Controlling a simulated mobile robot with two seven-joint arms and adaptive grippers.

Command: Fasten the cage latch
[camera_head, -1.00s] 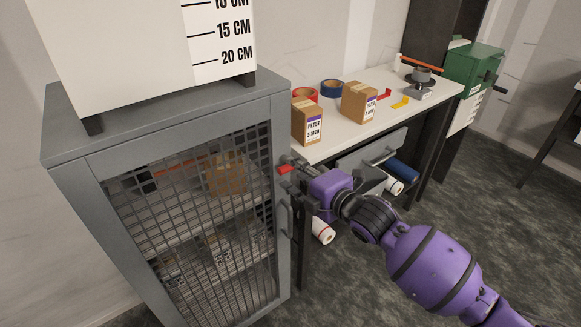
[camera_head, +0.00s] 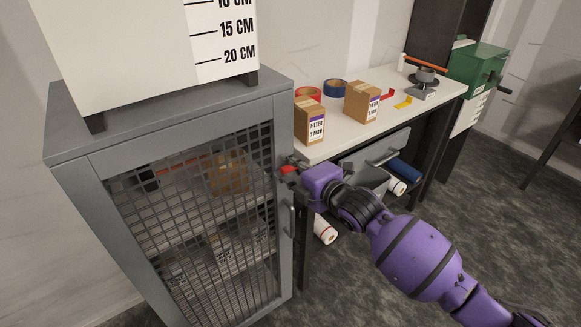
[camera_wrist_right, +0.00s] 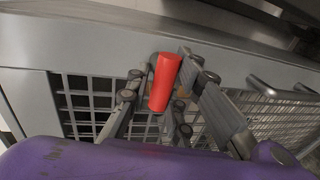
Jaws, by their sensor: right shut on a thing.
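The grey cage (camera_head: 283,190) stands at the left with its mesh door (camera_head: 190,220) sitting in the frame. The red latch handle (camera_head: 288,169) is on the right edge of the cage's front, above the door's pull handle (camera_head: 286,219). My right gripper (camera_head: 291,174) is at the latch and shut on its red handle. In the right wrist view, the red handle (camera_wrist_right: 165,82) stands between the fingers of my right gripper (camera_wrist_right: 164,72), with the mesh behind it. The latch's catch is hidden by the fingers. My left gripper is out of view.
A white bench (camera_head: 345,138) stands right behind the gripper, with filter boxes (camera_head: 361,102), tape rolls (camera_head: 335,88) and a green machine (camera_head: 476,66) along it. Rolls (camera_head: 325,229) lie below it. A white box with a scale (camera_head: 150,50) stands on the cage.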

